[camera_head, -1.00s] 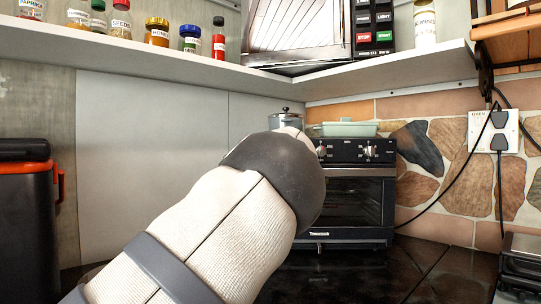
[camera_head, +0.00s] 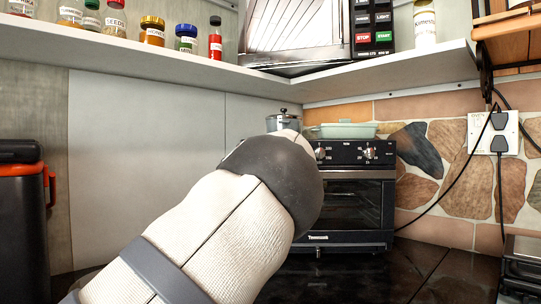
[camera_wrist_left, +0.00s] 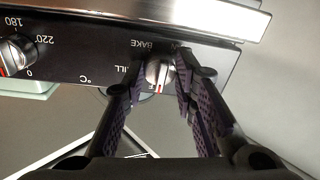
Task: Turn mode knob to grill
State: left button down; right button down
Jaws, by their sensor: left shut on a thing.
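The oven (camera_head: 355,237) stands on the dark counter, with black front panel and round knobs. In the left wrist view its panel (camera_wrist_left: 85,48) appears upside down. The silver mode knob (camera_wrist_left: 160,72) sits between the fingers of my left gripper (camera_wrist_left: 161,78), which is shut on it. The knob's red mark points down in that picture. A BAKE label is above the knob, and a partly covered label ending in "ILL" is to its left. Other labels are hidden by the fingers. In the head view my left arm hides this gripper. My right gripper is not in view.
A second knob (camera_wrist_left: 14,56) with temperature numbers is left of the mode knob in the wrist view. A green dish (camera_head: 347,130) and a metal pot (camera_head: 283,121) show at the oven's top. A shelf (camera_head: 130,50) with spice jars runs above. Cables hang at right.

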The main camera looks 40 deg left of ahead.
pick_arm(q)
jog(key=shift+s+a+m+t+p, duration=0.1)
jog(key=shift+m+t+p, duration=0.15)
jog(key=shift+m, duration=3.25)
jog(key=shift+m+t+p, duration=0.25)
jog(key=shift+m, duration=3.25)
jog(key=c, duration=1.3)
grip_release()
